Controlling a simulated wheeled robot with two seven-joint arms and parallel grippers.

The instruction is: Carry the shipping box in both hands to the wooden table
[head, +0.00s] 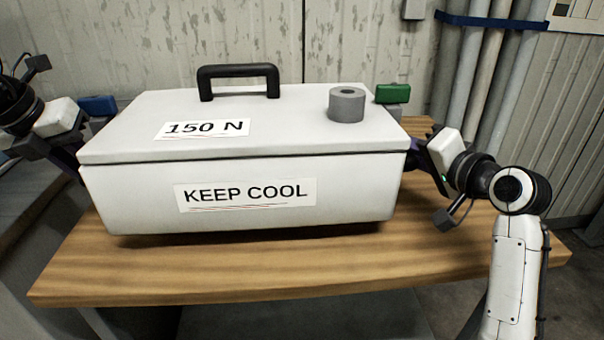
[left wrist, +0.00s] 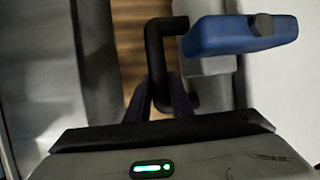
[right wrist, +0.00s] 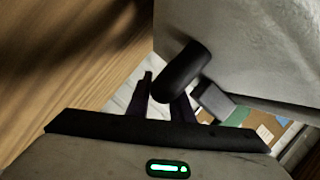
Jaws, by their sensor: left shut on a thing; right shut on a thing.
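The shipping box (head: 340,195) is white and lidded, with labels "150 N" and "KEEP COOL" and a black top handle (head: 238,70). It is level over the wooden table (head: 290,275). A dark shadow runs below its front edge; I cannot tell if it touches the top. My left gripper (head: 72,155) is at its left end, shut on a black side handle (left wrist: 154,55) in the left wrist view. My right gripper (head: 412,158) is at its right end, shut on the other black side handle (right wrist: 180,72) in the right wrist view. The fingertips are partly hidden.
A grey ring-shaped piece (head: 346,105) sits on the lid. A blue block (head: 98,105) and a green block (head: 392,93) show at the box's ends. A wall (head: 330,40) and pipes (head: 480,70) stand behind. Bare tabletop shows in front of the box.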

